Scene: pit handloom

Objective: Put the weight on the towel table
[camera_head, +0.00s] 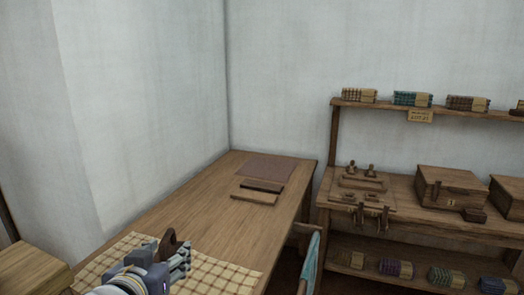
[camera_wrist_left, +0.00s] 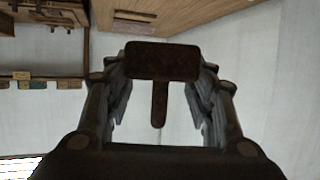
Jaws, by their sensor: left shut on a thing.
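My left gripper (camera_head: 180,260) is shut on a dark brown weight (camera_head: 169,241) and appears above a checkered cream-and-brown towel (camera_head: 220,272). The towel lies on the near end of a long wooden table (camera_head: 190,212). In the left wrist view, the weight (camera_wrist_left: 161,62) has a broad blocky end and a narrow stem, which sits between the fingers (camera_wrist_left: 160,105). The gap between the weight and the towel is hard to judge. The gripper and forearm hide part of the towel. My right gripper is not in view.
A reddish-brown mat (camera_head: 266,167) and flat wooden pieces (camera_head: 256,192) lie at the table's far end. The table's middle is bare. A workbench (camera_head: 403,206) with wooden boxes (camera_head: 450,187) stands right. A teal cloth (camera_head: 311,262) hangs beside the table's right edge.

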